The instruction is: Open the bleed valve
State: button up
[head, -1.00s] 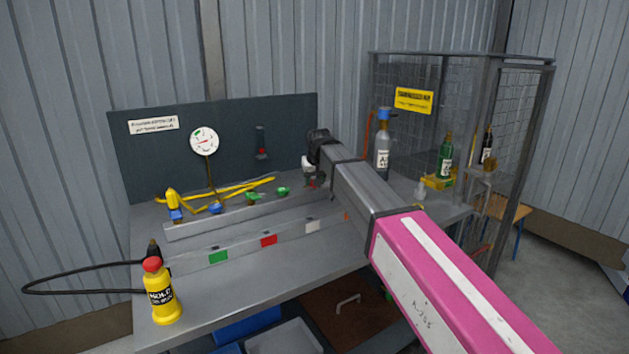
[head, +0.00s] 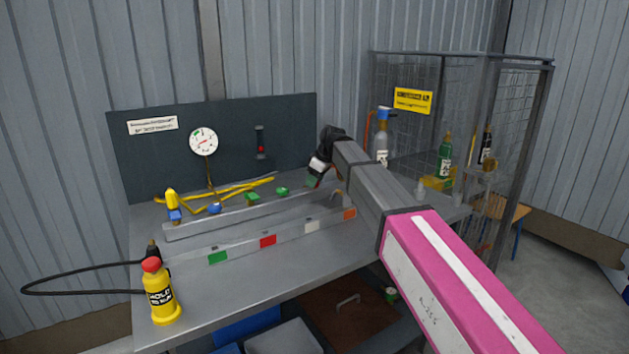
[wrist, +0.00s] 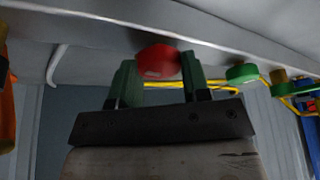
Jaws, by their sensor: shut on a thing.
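In the wrist view, a red round knob (wrist: 158,61) sits between the two green fingers of my gripper (wrist: 158,70), which is shut on it. The knob is by a grey rail; I cannot read a label on it or tell how far it is turned. In the head view my gripper (head: 314,181) reaches down at the right end of the rail (head: 240,215), tilted, and hides the red knob. A green knob (head: 282,191) stands just left of it, also seen in the wrist view (wrist: 242,73).
Left along the rail are another green knob (head: 252,198), a blue one (head: 214,208) and yellow pipes (head: 235,187). A dial gauge (head: 203,141) stands behind. A yellow bottle (head: 160,292) is at the front left. A mesh cage (head: 470,70) with bottles is at the right.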

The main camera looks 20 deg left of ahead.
jog(key=shift+w+n+g, duration=0.1)
jog(key=shift+n+g, duration=0.3)
jog(key=shift+n, duration=0.7)
jog(key=o, duration=0.9)
jog(key=shift+o, duration=0.2)
jog(key=v, duration=1)
jog(key=shift+r, duration=0.4)
jog(key=shift+d, duration=0.15)
